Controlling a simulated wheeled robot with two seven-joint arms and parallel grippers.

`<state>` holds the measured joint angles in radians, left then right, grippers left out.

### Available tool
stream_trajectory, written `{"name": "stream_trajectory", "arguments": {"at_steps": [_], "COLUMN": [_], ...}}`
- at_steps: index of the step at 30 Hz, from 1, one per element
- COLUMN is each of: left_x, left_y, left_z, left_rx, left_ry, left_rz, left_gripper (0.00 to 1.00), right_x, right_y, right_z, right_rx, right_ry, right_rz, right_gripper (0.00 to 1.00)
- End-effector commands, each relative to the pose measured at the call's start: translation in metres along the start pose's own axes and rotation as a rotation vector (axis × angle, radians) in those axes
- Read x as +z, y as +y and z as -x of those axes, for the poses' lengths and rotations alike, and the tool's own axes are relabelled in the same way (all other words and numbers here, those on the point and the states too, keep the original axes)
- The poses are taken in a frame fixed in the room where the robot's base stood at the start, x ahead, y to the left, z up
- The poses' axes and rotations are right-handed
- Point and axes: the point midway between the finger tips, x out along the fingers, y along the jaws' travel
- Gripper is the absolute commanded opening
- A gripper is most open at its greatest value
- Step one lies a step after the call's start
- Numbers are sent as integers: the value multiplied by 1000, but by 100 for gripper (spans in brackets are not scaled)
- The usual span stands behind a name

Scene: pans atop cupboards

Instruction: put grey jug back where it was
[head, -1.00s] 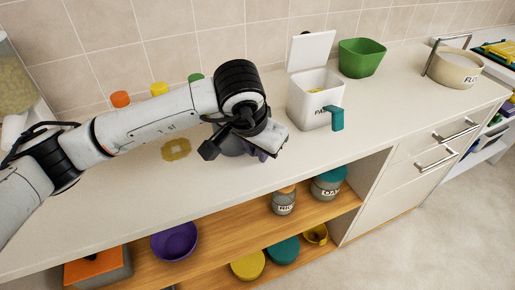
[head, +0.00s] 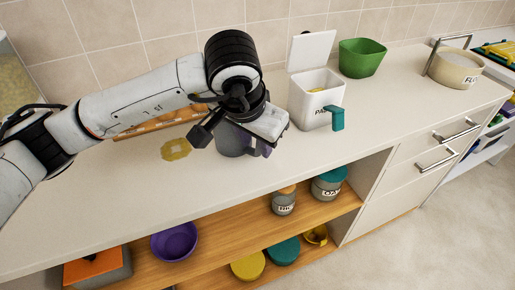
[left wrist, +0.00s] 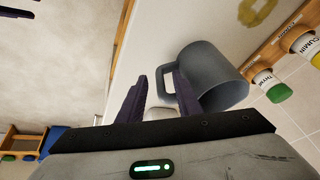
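The grey jug (head: 232,142) stands upright on the counter, below my left gripper, which hides part of its top and right side. The left wrist view shows its round body and handle (left wrist: 162,84). My left gripper (head: 263,150) is at the jug's right side. In the left wrist view its purple fingers (left wrist: 160,98) are apart, with the handle between or beside them. The right finger overlaps the handle loop; I cannot tell whether either finger touches it. My right gripper is not in view.
A yellow ring-shaped mark (head: 175,148) is on the counter left of the jug. A white lidded container (head: 312,102) stands right, with a green bowl (head: 361,58) behind it. A spice rack (head: 140,131) is along the wall. The counter in front is clear.

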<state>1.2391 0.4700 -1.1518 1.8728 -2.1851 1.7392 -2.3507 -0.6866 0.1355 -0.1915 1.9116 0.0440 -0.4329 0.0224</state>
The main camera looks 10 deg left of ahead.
Motion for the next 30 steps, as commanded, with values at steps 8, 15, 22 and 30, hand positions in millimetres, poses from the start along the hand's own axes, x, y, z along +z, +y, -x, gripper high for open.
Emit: {"name": "stream_trajectory", "arguments": {"at_steps": [8,15,22,30], "left_x": [0,0,0,0], "left_y": [0,0,0,0], "left_z": [56,74,74,74], "left_rx": [-1,-1,0,0], "left_ry": [3,0,-1,-1], "left_rz": [0,0,0,0], "left_gripper": [32,32,32,32], "right_x": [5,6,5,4], "right_y": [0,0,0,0], "right_z": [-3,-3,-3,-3], "right_rx": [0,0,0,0], "right_ry": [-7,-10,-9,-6], "right_rz": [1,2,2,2], "right_gripper": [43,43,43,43]}}
